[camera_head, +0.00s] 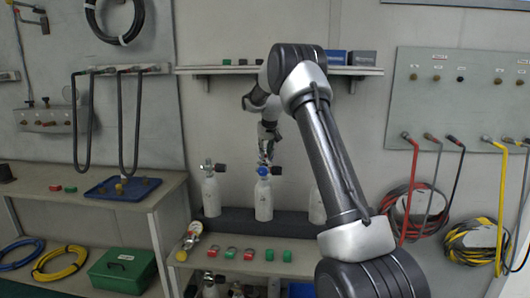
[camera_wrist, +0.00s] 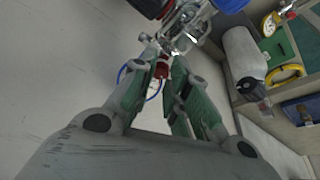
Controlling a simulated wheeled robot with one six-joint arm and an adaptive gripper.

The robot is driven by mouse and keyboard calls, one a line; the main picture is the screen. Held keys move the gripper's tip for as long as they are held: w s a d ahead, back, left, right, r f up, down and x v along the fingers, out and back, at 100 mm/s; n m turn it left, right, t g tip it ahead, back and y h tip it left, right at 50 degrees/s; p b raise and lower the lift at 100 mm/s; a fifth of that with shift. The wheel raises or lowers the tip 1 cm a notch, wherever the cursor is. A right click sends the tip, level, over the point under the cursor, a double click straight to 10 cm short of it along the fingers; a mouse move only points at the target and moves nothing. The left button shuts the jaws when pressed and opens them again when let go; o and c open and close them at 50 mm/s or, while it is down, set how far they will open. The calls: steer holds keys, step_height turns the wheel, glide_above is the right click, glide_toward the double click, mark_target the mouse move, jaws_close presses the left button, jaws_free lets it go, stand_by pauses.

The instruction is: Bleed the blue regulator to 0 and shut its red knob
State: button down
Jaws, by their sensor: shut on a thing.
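The blue regulator (camera_head: 263,171) sits on top of the middle white cylinder (camera_head: 264,200). A blue part of it (camera_wrist: 231,4) shows at the top edge of the wrist view, beside metal fittings. My gripper (camera_head: 266,158) is just above the regulator, reaching down to it. In the wrist view my gripper (camera_wrist: 166,72) is shut on the small red knob (camera_wrist: 163,68), which shows between the green-padded fingertips. A small round gauge (camera_wrist: 154,87) with blue around it is partly hidden behind the fingers. Its reading is too small to tell.
White cylinders stand on both sides, the left one (camera_head: 211,195) with a black knob. A lower shelf (camera_head: 245,258) holds red and green pieces. A blue tray (camera_head: 122,189) lies on the left bench. An upper shelf (camera_head: 225,71) runs behind my arm.

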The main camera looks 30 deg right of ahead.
steer(key=n, duration=0.1)
steer(key=n+y, duration=0.1)
steer(key=n, duration=0.2)
steer(key=shift+d+n+y, duration=0.25)
steer(key=shift+n+y, duration=0.05)
steer(key=shift+y, duration=0.1)
steer(key=shift+d+n+y, duration=0.15)
steer(key=shift+n+y, duration=0.55)
steer(key=shift+n, duration=1.1)
steer(key=shift+g, duration=0.3)
steer(key=c, duration=1.3)
jaws_free()
steer(key=shift+c, duration=0.2)
steer(key=s+d+r, duration=0.2)
steer(key=s+d, duration=0.4)
steer(key=s, duration=0.5)
steer(key=shift+s+d+r, duration=0.15)
steer(key=shift+d+r, duration=0.15)
steer(key=shift+r, duration=0.1)
